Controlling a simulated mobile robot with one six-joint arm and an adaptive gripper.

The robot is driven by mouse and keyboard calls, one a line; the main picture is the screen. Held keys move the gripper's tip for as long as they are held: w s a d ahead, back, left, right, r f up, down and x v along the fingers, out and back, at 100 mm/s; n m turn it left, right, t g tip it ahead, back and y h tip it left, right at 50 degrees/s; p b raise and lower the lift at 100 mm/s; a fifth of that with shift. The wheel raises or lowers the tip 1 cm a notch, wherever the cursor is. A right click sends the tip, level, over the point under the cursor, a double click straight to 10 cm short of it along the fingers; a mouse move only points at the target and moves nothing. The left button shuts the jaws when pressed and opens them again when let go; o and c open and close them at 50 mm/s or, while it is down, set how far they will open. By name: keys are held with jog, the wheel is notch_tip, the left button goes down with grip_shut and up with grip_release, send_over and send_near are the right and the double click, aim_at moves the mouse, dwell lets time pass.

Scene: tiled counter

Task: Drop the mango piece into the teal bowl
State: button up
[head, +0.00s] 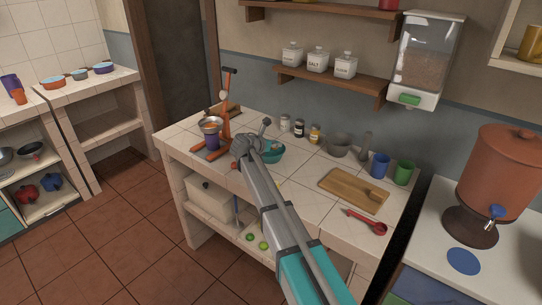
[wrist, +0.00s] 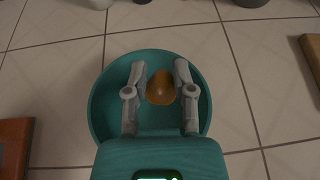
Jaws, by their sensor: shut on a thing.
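The teal bowl (head: 275,156) stands on the tiled counter, partly hidden behind my arm in the head view. In the wrist view the bowl (wrist: 103,108) lies beneath my gripper. My gripper (wrist: 160,76) is shut on the orange-yellow mango piece (wrist: 161,88), which sits between the two fingers. Seen from the wrist, the piece is inside the outline of the bowl's rim. Its exact height over the bowl's bottom cannot be told. In the head view the mango piece is hidden by my arm.
An orange juicer-like stand with a metal bowl (head: 210,123) is to the left. A grey bowl (head: 338,145), blue cup (head: 380,165) and green cup (head: 404,172) stand to the right, near a cutting board (head: 354,190) and red-handled utensil (head: 364,221). Small jars (head: 299,128) stand behind.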

jog(key=o, duration=0.9)
jog(key=shift+r, duration=0.2)
notch_tip(320, 180, up, 6)
jog(key=p, duration=0.6)
jog(key=shift+r+p, duration=0.1)
jog(key=shift+p, duration=0.2)
jog(key=s+a, duration=0.3)
jog(key=s, duration=1)
jog(key=s+a+r+p, duration=0.1)
jog(key=s+a, duration=0.3)
jog(key=s, duration=1)
jog(key=shift+r+p, duration=0.3)
